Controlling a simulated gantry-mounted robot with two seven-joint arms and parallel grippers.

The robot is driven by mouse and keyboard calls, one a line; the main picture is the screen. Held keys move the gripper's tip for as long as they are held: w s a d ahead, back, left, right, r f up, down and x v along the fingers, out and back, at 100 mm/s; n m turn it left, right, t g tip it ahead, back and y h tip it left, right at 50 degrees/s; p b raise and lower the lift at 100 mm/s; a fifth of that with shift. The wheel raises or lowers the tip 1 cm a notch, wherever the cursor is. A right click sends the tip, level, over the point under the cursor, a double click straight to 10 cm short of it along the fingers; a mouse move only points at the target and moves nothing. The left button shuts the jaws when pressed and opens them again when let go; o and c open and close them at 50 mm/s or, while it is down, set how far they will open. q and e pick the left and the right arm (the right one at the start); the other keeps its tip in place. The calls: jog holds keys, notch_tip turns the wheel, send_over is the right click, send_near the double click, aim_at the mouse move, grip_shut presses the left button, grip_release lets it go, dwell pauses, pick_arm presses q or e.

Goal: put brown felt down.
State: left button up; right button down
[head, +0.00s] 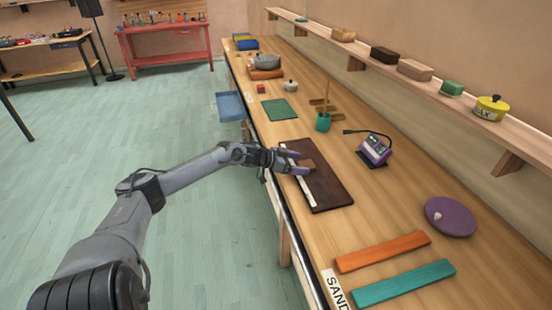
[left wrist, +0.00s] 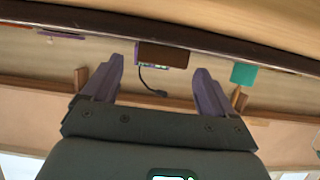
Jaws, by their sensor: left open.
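Whether the felt's underside touches the board is hard to tell. My right gripper is not in view.
A purple device (head: 374,150) and a teal cup (head: 323,122) stand beyond the board. Orange (head: 382,251) and teal (head: 403,283) strips and a purple disc (head: 450,217) lie nearer. A shelf (head: 400,75) runs along the wall. Bare bench lies right of the board.

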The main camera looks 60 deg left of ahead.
pick_arm(q)
jog(key=p+v, duration=0.5)
jog(key=v, duration=0.4)
jog(key=shift+s+r, duration=0.15)
jog(key=shift+s, duration=0.1)
jog(key=shift+s, duration=0.1)
dwell(0.3)
